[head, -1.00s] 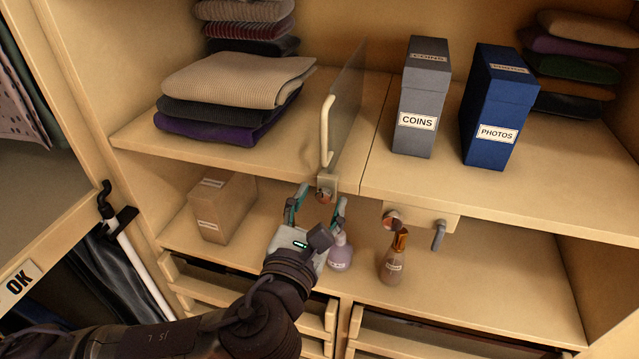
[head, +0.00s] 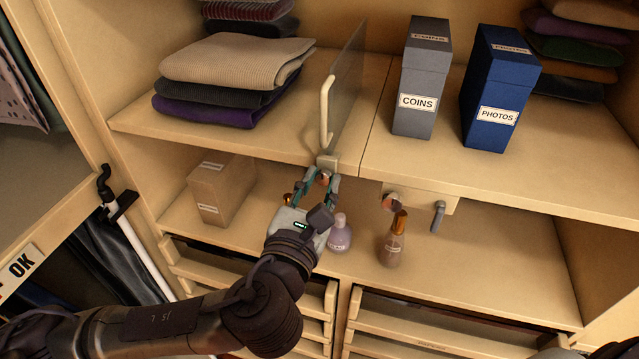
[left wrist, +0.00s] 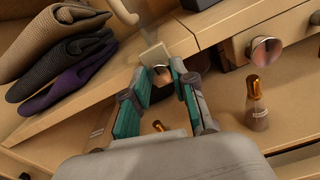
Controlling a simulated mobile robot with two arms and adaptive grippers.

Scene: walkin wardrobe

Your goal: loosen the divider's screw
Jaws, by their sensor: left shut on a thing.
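The divider (head: 347,88) is a thin see-through grey panel standing upright on the upper shelf, with a pale handle (head: 326,112) on its front edge. Its pale clamp (head: 328,162) sits on the shelf's front edge. Below the clamp is a round copper-coloured screw (head: 325,180), which also shows in the left wrist view (left wrist: 162,75). My left gripper (head: 321,178) reaches up from below, its teal-padded fingers shut on the screw from both sides. The fingers partly hide the screw.
Folded sweaters (head: 235,62) lie left of the divider. A grey COINS box (head: 420,80) and a blue PHOTOS box (head: 498,92) stand to the right. Below are a lilac bottle (head: 340,236), a brown bottle (head: 392,245), a cardboard box (head: 222,190), and another knob (head: 391,201) under the shelf.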

